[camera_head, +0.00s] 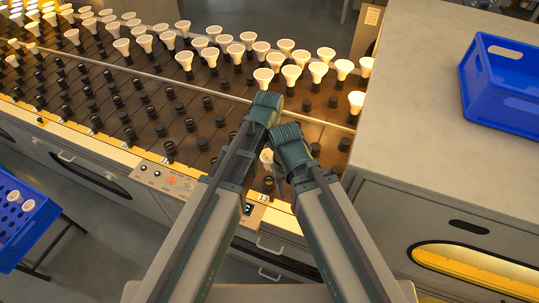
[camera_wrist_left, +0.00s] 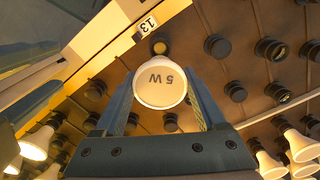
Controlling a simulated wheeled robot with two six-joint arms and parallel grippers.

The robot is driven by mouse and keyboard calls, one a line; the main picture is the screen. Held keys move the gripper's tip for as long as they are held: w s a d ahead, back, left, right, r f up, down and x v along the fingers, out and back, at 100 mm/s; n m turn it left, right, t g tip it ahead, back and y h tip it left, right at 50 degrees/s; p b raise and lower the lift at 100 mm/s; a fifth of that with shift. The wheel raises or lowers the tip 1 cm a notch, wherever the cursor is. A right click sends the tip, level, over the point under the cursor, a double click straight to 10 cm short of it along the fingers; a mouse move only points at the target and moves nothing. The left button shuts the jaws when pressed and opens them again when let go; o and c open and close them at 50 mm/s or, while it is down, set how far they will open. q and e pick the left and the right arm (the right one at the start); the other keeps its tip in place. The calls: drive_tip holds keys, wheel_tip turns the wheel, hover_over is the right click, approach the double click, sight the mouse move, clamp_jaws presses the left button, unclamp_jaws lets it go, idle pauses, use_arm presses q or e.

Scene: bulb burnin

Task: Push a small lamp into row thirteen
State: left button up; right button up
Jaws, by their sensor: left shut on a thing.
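A small white lamp marked "5 W" (camera_wrist_left: 160,88) is between the fingers of my left gripper (camera_wrist_left: 160,103), its face toward the left wrist camera. In the head view a white lamp (camera_head: 266,157) shows partly between my arms, near the front of the burn-in rack. The row label 13 (camera_wrist_left: 149,24) is just beyond the lamp on the rack's front edge; it also shows in the head view (camera_head: 263,197). A socket (camera_wrist_left: 158,45) shows beside the lamp's rim. The lamp's base is hidden, so I cannot tell whether it is seated. My right gripper (camera_head: 281,184) is beside my left; its fingers are unclear.
Lit lamps (camera_head: 291,75) fill the back rows, with several empty dark sockets (camera_head: 190,125) in front. A grey cabinet top (camera_head: 420,130) with an empty-looking blue crate (camera_head: 505,80) is at right. Another blue crate (camera_head: 18,235) with lamps is at lower left.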

sight(269, 171)
use_arm(q)
drive_tip(key=shift+f+b, duration=2)
drive_tip(key=shift+f, duration=0.2)
drive_tip(key=shift+f, duration=0.2)
drive_tip(key=shift+f+b, duration=1.8)
drive_tip(key=shift+b, duration=0.2)
drive_tip(key=o, duration=1.3)
drive_tip(key=shift+r, duration=0.1)
wheel_tip(269, 171, up, 14)
drive_tip(key=p, duration=1.4)
